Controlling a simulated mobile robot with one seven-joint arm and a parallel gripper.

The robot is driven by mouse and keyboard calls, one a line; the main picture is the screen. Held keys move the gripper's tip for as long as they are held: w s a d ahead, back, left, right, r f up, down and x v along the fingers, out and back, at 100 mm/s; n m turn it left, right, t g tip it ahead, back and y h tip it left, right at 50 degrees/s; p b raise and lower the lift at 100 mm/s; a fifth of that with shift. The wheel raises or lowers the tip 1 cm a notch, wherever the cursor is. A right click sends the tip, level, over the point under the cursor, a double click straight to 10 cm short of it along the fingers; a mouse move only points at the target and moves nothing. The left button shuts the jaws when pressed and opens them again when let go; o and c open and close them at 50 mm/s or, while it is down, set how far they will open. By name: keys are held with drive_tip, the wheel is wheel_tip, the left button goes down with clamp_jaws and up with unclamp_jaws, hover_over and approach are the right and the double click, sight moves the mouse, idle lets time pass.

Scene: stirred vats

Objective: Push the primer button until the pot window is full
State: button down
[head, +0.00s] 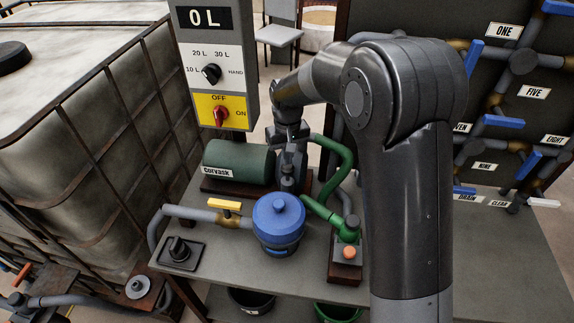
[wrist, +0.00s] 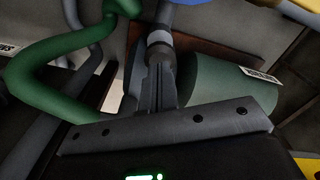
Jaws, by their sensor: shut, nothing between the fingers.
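The pot (head: 278,212) has a blue lid and stands on the bench. A small light-blue strip, perhaps its window, shows low on its front (head: 278,250); its fill level is too small to read. My gripper (head: 287,180) is shut and empty, just behind the pot and right of the green motor (head: 240,160). In the wrist view my fingers (wrist: 157,66) reach to a grey round fitting (wrist: 159,40); I cannot tell whether they touch it. An orange button (head: 349,252) sits on a brown block at right, apart from my gripper. No label identifies the primer button.
A control box (head: 215,60) reads 0 L; its red switch (head: 221,116) appears turned to OFF. A green hose (head: 342,160) curves right of my gripper. A yellow valve handle (head: 225,205) is left of the pot. A caged tank (head: 80,130) fills the left.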

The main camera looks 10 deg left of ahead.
idle(0.3)
drive_tip(key=shift+f, duration=1.9)
drive_tip(key=shift+r, duration=1.9)
drive_tip(key=shift+f, duration=0.1)
drive_tip(key=shift+r, duration=0.35)
drive_tip(key=shift+r, duration=0.1)
drive_tip(key=shift+r, duration=2.9)
